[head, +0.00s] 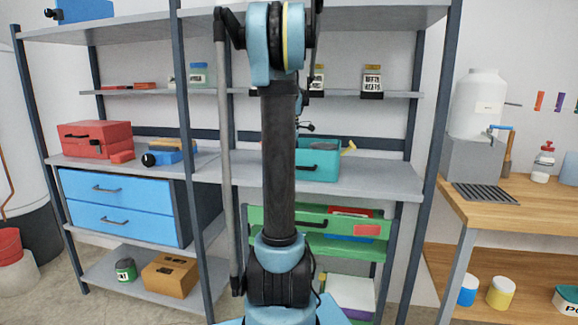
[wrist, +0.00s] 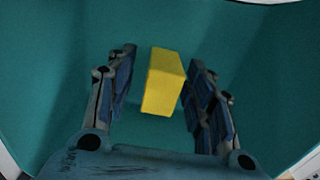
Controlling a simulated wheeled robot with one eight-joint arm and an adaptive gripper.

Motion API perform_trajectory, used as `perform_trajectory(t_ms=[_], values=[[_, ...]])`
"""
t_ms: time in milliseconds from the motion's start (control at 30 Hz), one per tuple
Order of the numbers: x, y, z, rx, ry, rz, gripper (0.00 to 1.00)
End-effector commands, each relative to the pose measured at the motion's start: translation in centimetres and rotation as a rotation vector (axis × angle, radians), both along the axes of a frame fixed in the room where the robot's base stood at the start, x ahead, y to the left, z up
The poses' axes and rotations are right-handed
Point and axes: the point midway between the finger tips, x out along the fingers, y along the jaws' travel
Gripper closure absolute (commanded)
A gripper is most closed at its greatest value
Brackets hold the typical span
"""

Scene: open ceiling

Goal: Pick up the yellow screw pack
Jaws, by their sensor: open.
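The yellow screw pack (wrist: 162,82) is a plain yellow block in the wrist view, lying on a teal surface that looks like the inside of the teal toolbox (head: 318,166). My gripper (wrist: 162,58) is open, with one finger to the left of the pack and the other to its right. A gap shows on the left side; the right finger is closer to the pack. I cannot tell how far the fingertips are above the teal surface. In the head view my arm hides the gripper and the pack.
The toolbox stands on the middle shelf (head: 384,180) of a metal rack. A red toolbox (head: 92,139) and blue items (head: 172,157) are to the left. Jars (head: 372,80) stand on the shelf above. Teal walls surround the fingers in the wrist view.

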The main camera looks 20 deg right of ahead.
Motion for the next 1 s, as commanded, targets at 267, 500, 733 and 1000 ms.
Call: perform_trajectory(t_ms=[267, 500, 733, 1000], values=[[0.0, 0.0, -0.2, 0.0, 0.0, 0.0, 0.54], [0.0, 0.1, -0.2, 0.0, 0.0, 0.001, 1.0], [0.0, 0.1, -0.2, 0.0, 0.0, 0.002, 1.0], [0.0, 0.1, 1.8, 0.0, 0.0, 0.002, 1.0]])
